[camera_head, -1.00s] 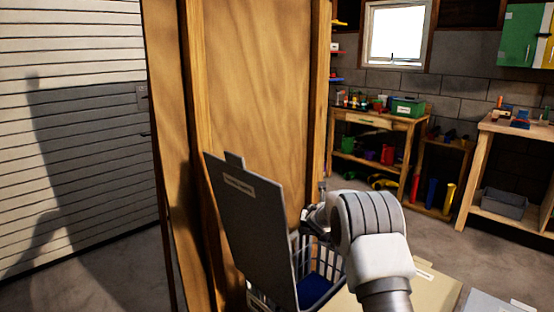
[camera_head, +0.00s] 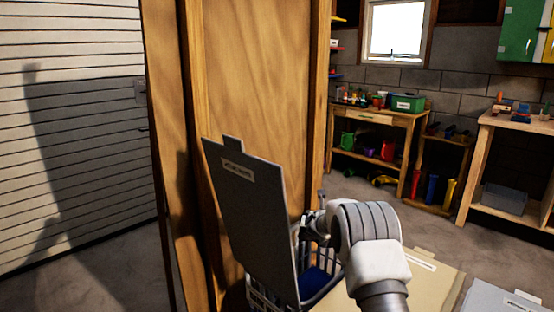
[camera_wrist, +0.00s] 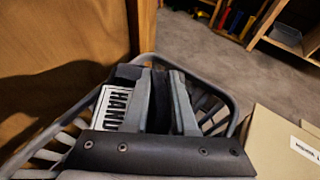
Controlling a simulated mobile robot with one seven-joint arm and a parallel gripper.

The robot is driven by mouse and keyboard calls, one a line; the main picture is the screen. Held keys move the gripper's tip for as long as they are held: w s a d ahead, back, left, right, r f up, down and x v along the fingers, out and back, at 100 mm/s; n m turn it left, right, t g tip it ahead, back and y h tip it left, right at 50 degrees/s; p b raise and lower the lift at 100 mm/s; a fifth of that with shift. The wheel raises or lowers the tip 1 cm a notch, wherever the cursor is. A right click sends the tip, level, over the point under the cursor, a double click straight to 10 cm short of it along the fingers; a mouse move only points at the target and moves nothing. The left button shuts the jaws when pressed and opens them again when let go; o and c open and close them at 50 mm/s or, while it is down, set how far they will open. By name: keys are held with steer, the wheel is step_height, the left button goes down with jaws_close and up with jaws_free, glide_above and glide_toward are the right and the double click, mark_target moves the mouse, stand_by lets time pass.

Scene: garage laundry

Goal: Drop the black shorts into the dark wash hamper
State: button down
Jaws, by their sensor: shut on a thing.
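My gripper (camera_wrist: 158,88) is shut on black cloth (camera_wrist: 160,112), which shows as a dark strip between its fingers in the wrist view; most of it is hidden. It is over a grey slatted basket (camera_wrist: 226,102) whose rim curves around the fingers. In the head view the basket (camera_head: 337,258) holds something blue (camera_head: 314,284), and its grey lid (camera_head: 250,215) stands up on the left. A white label (camera_wrist: 112,108) reading "HAND" shows beside the left finger. I cannot tell which container is the dark wash hamper.
A beige labelled lid (camera_head: 435,275) and a grey one (camera_head: 492,302) lie to the right of the basket. A wooden panel (camera_head: 255,100) rises close behind. Workbenches (camera_head: 378,121) stand farther back, with bare floor (camera_head: 375,199) before them.

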steer(key=c, duration=0.6)
jaws_free()
steer(key=shift+c, duration=0.2)
steer(key=shift+s, duration=0.1)
steer(key=p+v, duration=0.2)
steer(key=v, duration=1.5)
steer(key=shift+r, duration=0.3)
